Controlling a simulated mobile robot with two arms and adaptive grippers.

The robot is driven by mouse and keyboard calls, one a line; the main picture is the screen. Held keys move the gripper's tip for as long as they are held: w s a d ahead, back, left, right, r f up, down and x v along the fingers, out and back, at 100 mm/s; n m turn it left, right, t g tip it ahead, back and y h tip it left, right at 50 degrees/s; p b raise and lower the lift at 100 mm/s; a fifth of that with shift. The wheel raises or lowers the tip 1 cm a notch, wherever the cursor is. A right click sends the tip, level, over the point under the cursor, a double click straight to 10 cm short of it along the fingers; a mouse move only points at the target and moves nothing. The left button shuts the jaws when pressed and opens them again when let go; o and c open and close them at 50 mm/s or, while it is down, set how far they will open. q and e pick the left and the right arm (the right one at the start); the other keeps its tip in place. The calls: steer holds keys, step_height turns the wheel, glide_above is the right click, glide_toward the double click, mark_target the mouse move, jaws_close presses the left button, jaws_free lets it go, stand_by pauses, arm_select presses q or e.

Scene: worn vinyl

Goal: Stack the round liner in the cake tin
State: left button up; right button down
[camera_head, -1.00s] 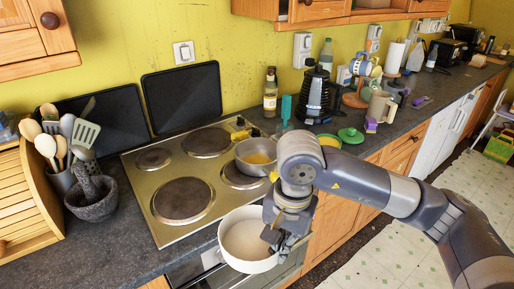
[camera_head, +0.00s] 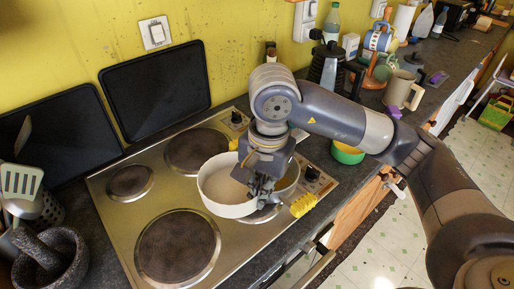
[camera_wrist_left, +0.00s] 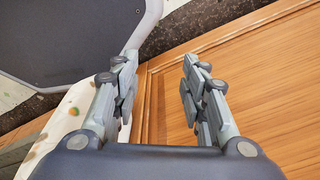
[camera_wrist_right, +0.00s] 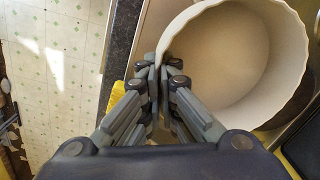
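The round liner (camera_head: 222,192) is a white, deep dish with a wavy rim. My right gripper (camera_head: 262,188) is shut on the near right part of its rim; the right wrist view shows the liner (camera_wrist_right: 235,50) with its wall between the fingers (camera_wrist_right: 163,72). The metal cake tin (camera_head: 289,182) is on the hob, mostly hidden behind the liner and gripper. The liner overlaps it in the head view, apparently higher and off to the left; the gap cannot be judged. My left gripper (camera_wrist_left: 158,75) is open and empty, facing a wooden cabinet front.
Yellow grips (camera_head: 303,204) stick out beside the tin. Hob plates (camera_head: 178,247) surround it. A stone mortar (camera_head: 50,262) is at lower left.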

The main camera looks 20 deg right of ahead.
steer(key=shift+w+d+r, duration=0.15)
arm_select(q)
steer(key=s+r+p, duration=0.3)
steer(key=s, duration=0.3)
arm_select(e)
steer(key=w+d+f+p, duration=0.1)
steer(key=w+d, duration=0.2)
steer(key=w+d+f+p, duration=0.2)
steer(key=w+d, duration=0.2)
steer(key=w+d+f+p, duration=0.1)
steer(key=w+d+p, duration=0.1)
steer(key=w+d, duration=0.1)
steer(key=shift+w+d+f, duration=0.25)
steer(key=shift+d+f, duration=0.15)
steer(key=shift+d, duration=0.05)
steer(key=shift+f+b, duration=0.55)
steer(key=shift+b, duration=0.1)
steer(key=c, duration=1.8)
jaws_free()
arm_select(q)
steer(key=w+r, duration=0.1)
steer(key=r, duration=0.1)
steer(key=w+r, duration=0.1)
steer(key=w, duration=0.1)
steer(key=shift+a+r, duration=0.15)
steer(key=shift+r, duration=0.2)
